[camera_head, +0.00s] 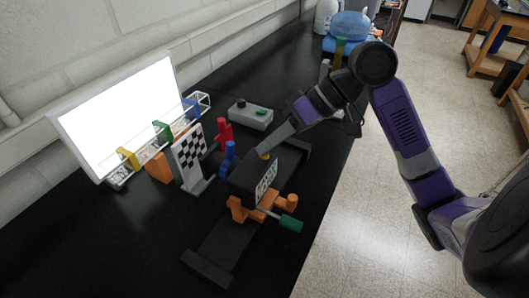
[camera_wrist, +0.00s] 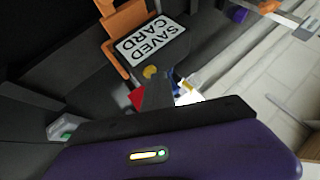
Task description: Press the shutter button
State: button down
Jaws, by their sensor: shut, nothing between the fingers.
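The black camera body (camera_head: 246,176) stands on the dark bench, with a white label on its side. My gripper (camera_head: 266,150) is shut and empty, pointing down at the yellow button from the upper right. In the wrist view the fingertips (camera_wrist: 156,83) are right beside the button and partly cover it. I cannot tell whether they touch it.
Orange clamp parts (camera_head: 238,210) and a green-handled knob (camera_head: 290,223) are at the camera's front. A blue post (camera_head: 229,157), red post (camera_head: 223,134) and checkered board (camera_head: 188,156) stand left. A grey button box (camera_head: 250,114) is behind. A bright panel (camera_head: 120,112) leans by the wall.

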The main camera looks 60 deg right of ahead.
aim_at(269, 154)
jog(key=shift+r+p, duration=0.45)
jog(key=shift+r, duration=0.25)
jog(key=shift+r, duration=0.1)
notch_tip(269, 154, up, 5)
jog(key=p, duration=0.4)
dwell(0.7)
